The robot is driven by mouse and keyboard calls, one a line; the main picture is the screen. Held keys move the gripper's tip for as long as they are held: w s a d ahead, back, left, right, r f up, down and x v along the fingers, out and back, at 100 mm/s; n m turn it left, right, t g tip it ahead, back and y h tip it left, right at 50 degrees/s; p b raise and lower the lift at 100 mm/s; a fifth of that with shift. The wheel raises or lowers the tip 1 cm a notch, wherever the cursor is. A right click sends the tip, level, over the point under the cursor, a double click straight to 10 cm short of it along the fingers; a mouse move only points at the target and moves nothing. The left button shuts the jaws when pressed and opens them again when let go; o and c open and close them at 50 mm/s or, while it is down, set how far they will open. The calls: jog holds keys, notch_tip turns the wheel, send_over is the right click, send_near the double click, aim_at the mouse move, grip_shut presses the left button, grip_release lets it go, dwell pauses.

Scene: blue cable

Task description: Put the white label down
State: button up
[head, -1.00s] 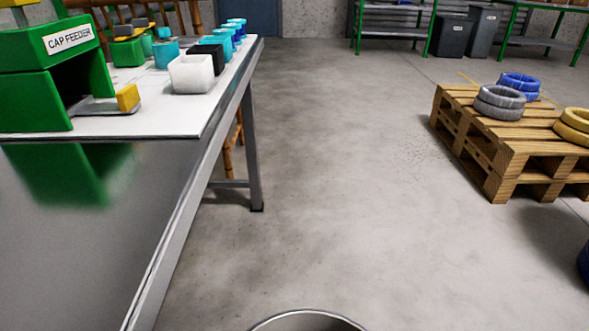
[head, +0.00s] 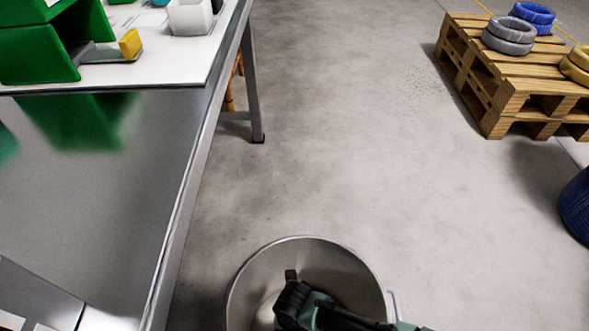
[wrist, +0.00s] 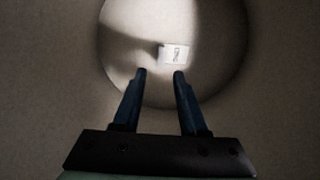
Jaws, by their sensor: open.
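The white label (wrist: 175,54) shows in the wrist view as a small white rectangle with dark print. It is inside the round metal bin (wrist: 225,80), seen against the bin's bottom and beyond my fingertips. I cannot tell whether it rests on the bottom. My gripper (wrist: 160,72) is open, with nothing between its two blue-dark fingers, and points down into the bin. In the head view the bin (head: 250,285) stands on the floor at the bottom middle, with my dark wrist over its mouth. The label is hidden there.
A wooden pallet (head: 505,85) with tyres stands at the right. A blue drum-like object (head: 577,208) is at the right edge. Floor between is clear.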

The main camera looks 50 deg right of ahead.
jog(key=shift+r+p, duration=0.75)
jog(key=shift+r, duration=1.15)
